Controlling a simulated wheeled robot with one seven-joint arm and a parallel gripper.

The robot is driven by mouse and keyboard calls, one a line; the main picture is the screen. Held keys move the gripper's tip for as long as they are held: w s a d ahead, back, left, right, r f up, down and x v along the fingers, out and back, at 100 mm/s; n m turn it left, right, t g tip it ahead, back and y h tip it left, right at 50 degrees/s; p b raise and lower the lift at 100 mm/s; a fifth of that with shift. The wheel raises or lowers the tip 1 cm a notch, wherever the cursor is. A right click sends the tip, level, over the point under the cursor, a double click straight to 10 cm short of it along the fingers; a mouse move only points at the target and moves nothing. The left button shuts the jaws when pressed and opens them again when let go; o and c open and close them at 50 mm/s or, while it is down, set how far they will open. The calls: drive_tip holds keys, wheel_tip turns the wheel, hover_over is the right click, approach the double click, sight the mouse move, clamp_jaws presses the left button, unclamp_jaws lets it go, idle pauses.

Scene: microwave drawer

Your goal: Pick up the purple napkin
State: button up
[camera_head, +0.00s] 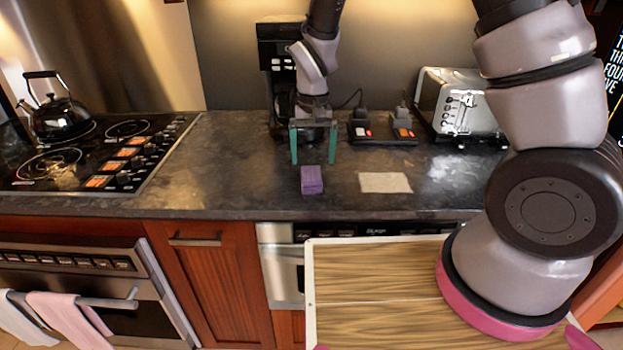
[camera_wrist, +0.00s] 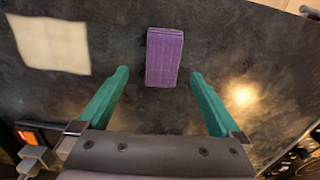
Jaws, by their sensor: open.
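The purple napkin (camera_head: 312,180) is a small folded block lying on the dark countertop, near its front edge. My gripper (camera_head: 313,160) has green fingers pointing down. It is open and empty, just behind the napkin in the head view. In the wrist view the napkin (camera_wrist: 164,57) lies beyond the fingertips, roughly centred between the two green fingers of my gripper (camera_wrist: 160,75). The fingers do not appear to touch it. The exact height of the fingertips above the counter is hard to tell.
A pale flat cloth (camera_head: 385,182) lies right of the napkin. Behind are a dark switch panel (camera_head: 382,132), a toaster (camera_head: 455,102) and a black appliance (camera_head: 277,62). The stove (camera_head: 95,155) with a kettle (camera_head: 60,115) is left. The counter (camera_head: 235,165) left of the napkin is clear.

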sight(312, 174)
drive_tip(key=f, duration=0.5)
drive_tip(key=shift+s+a+f, duration=0.1)
drive_tip(key=shift+a+f, duration=0.05)
drive_tip(key=shift+a, duration=0.05)
drive_tip(key=c, duration=1.4)
